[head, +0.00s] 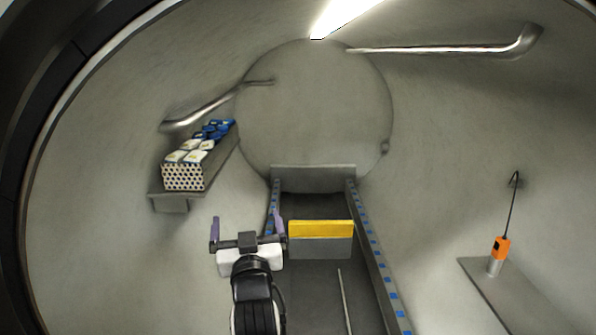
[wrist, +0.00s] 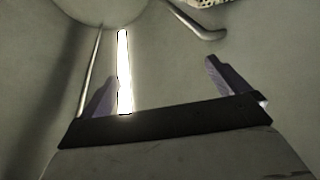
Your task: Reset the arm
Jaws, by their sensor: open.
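My gripper (head: 246,229) is in the lower middle of the head view, on the end of my black and white arm. Its two purple fingers are spread wide apart, with nothing between them. It is held up inside the round grey chamber, left of a yellow-topped grey block (head: 320,229). In the wrist view my gripper (wrist: 160,85) points up toward the chamber ceiling, and a bright light strip (wrist: 125,70) shows behind the space between the fingers.
A left shelf (head: 170,199) bears a perforated box (head: 184,178) with white and blue packs. Blue-marked rails (head: 378,262) run along the floor channel. An orange device (head: 501,246) with a cable stands on the right shelf (head: 510,300). Metal pipes (head: 440,50) line the upper walls.

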